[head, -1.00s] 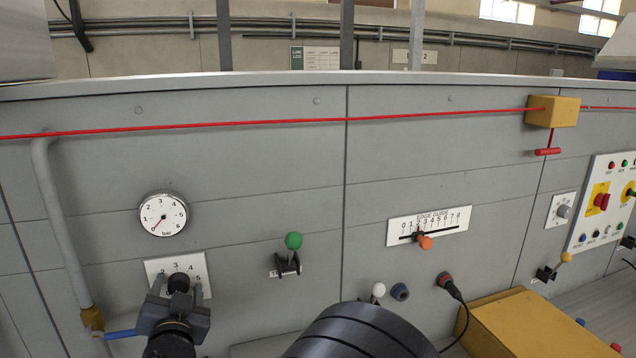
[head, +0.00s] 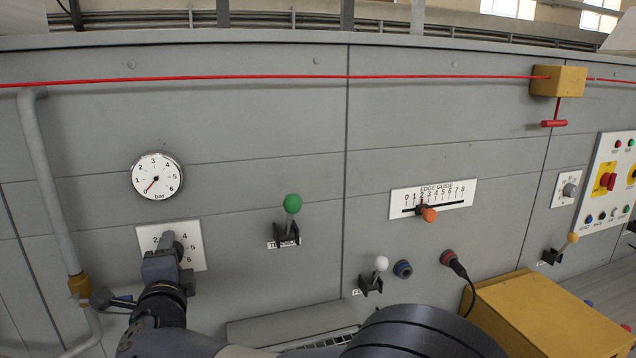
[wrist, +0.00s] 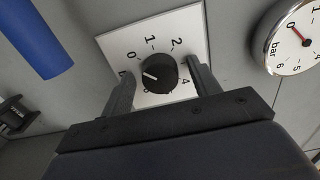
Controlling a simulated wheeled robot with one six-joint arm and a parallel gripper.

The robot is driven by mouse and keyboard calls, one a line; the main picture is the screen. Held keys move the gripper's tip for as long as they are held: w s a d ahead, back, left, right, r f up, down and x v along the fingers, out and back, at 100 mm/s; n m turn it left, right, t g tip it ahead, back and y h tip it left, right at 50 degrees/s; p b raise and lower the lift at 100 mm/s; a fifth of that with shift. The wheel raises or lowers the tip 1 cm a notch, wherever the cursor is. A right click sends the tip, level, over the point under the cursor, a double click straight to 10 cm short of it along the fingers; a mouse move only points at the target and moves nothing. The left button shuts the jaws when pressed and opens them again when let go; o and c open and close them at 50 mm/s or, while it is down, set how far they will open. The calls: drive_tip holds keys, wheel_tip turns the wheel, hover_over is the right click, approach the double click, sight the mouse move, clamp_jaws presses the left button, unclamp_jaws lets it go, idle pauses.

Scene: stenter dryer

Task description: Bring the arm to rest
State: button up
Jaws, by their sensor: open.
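My gripper (head: 170,248) is open in front of a white numbered dial plate (head: 194,234) on the grey panel. In the wrist view, its two fingers stand on either side of a round black knob (wrist: 158,73), with gaps showing beside the knob. I cannot tell how deep the fingertips reach along the knob. In the head view, my gripper and wrist hide part of the knob and the plate's lower left.
A pressure gauge (head: 157,175) above the dial reads near 0. A pipe (head: 47,190) with a blue-handled valve stands left. A green-balled lever (head: 292,204), a white-balled lever (head: 381,264) and a yellow box (head: 545,315) lie to the right. A red cord (head: 250,77) runs above.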

drive_tip(key=shift+m+b, duration=1.4)
drive_tip(key=shift+m, duration=1.5)
